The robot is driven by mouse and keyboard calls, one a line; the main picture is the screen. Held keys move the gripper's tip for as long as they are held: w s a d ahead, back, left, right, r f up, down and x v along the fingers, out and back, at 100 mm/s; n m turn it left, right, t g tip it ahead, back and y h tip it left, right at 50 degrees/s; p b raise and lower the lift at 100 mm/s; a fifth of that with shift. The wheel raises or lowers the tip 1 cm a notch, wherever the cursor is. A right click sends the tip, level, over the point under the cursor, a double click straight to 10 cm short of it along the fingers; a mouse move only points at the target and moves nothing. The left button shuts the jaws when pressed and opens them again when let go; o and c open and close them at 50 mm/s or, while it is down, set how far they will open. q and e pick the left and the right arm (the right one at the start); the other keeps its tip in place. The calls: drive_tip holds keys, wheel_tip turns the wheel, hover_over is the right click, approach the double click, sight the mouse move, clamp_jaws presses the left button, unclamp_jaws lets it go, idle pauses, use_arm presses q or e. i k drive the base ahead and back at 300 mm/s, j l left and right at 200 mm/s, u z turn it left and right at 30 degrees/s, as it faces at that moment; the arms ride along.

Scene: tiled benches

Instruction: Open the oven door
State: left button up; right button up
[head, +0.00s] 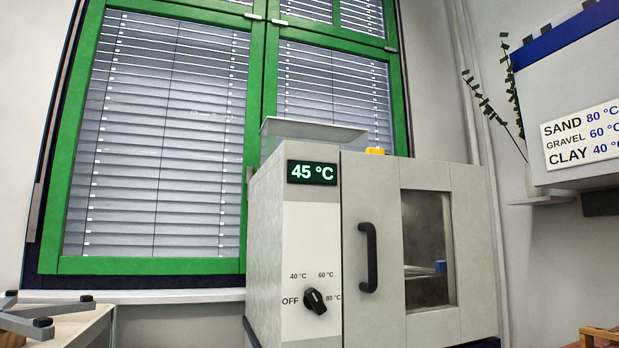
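The oven (293,230) is a grey box with a control panel on its left part and a door (387,312) on its right part. The door looks closed. It has a black vertical handle (369,258) on its left side and a glass window (427,235). Through the window a shelf and a small blue thing (441,266) show. The display (312,172) reads 45 °C. The black knob (315,301) sits among the marks OFF, 40, 60 and 80 °C. Neither of my grippers is in view.
A grey tray (313,131) and a yellow thing (375,151) are on top of the oven. A sign (583,134) lists sand, gravel and clay temperatures on a wall unit at right. A bench corner (75,328) with a grey metal stand (38,318) is at lower left. A green-framed window (257,90) is behind.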

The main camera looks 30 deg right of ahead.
sight(374, 315)
drive_tip(key=z, duration=1.65)
